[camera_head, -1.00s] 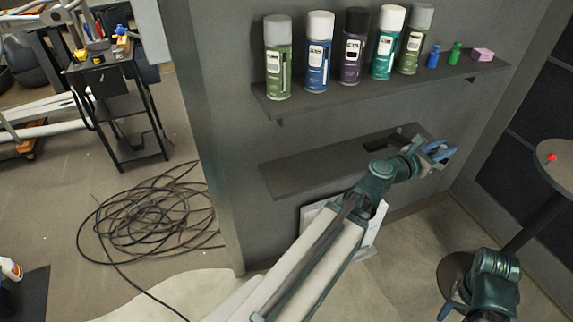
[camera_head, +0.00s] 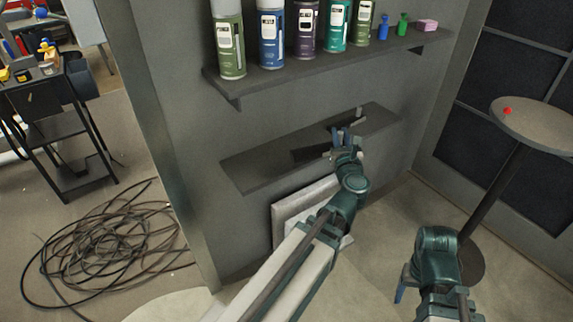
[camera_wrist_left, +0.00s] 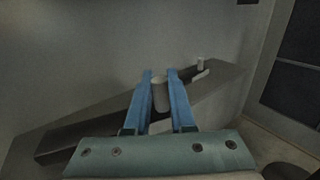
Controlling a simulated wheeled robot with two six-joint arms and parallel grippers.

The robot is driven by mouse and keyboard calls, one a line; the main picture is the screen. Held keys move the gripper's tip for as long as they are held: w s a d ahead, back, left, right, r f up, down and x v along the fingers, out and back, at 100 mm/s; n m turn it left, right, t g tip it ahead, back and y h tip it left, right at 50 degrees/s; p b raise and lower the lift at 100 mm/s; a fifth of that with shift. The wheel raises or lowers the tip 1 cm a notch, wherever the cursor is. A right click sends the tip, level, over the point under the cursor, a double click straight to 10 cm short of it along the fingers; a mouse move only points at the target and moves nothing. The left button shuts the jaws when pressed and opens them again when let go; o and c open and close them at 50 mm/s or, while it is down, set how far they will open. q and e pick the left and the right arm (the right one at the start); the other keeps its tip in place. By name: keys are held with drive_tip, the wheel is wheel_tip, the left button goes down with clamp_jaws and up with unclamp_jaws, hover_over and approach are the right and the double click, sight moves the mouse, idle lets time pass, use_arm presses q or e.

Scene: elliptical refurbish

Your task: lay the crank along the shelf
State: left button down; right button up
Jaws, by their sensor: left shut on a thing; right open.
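The crank has a dark flat arm (camera_head: 309,155) and light grey upright parts. It shows at the lower shelf (camera_head: 252,172), with its length running roughly along the shelf. My left gripper (camera_head: 344,134) is over the right half of this shelf and is shut on the crank. In the left wrist view the fingers hold a grey cylinder (camera_wrist_left: 160,95) of the crank. Part of the crank is hidden behind the fingers, and I cannot tell whether it rests fully on the shelf. My right gripper (camera_head: 400,291) is open, low at the right, apart from the shelf.
The upper shelf (camera_head: 300,74) holds several spray cans (camera_head: 271,35), small blue and green bottles and a pink block (camera_head: 427,25). A leaning panel (camera_head: 287,212) stands below the lower shelf. A round table (camera_head: 545,128) is at the right. The lower shelf's left end is bare.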

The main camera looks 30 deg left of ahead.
sight(328, 149)
use_arm(q)
drive_tip(key=s+f+n+g+y+b, duration=0.1)
drive_tip(key=s+a+f+n+g+y+b, duration=0.1)
drive_tip(key=s+f+y, duration=0.1)
drive_tip(key=shift+s+a+g, duration=0.1)
drive_tip(key=shift+a+g, duration=0.05)
drive_tip(key=shift+g, duration=0.25)
drive_tip(key=shift+s+a+f+n+g+y, duration=0.15)
drive_tip(key=shift+s+n+g+y, duration=0.15)
drive_tip(key=shift+s+n+y, duration=0.15)
drive_tip(key=x, duration=0.5)
drive_tip(key=s+f+b+x, duration=0.1)
drive_tip(key=x, duration=0.4)
drive_tip(key=a+x, duration=0.1)
drive_tip(key=x, duration=0.4)
drive_tip(key=shift+s+a+f+b, duration=0.15)
drive_tip(key=shift+s+f+b, duration=0.05)
drive_tip(key=shift+b, duration=0.1)
drive_tip(key=f+b, duration=0.3)
drive_tip(key=f, duration=0.1)
drive_tip(key=shift+w+a+b, duration=0.2)
drive_tip(key=shift+a+b, duration=0.15)
drive_tip(key=shift+b, duration=0.05)
drive_tip(key=shift+r, duration=0.2)
use_arm(e)
wheel_tip(328, 149, down, 8)
drive_tip(key=shift+d, duration=0.15)
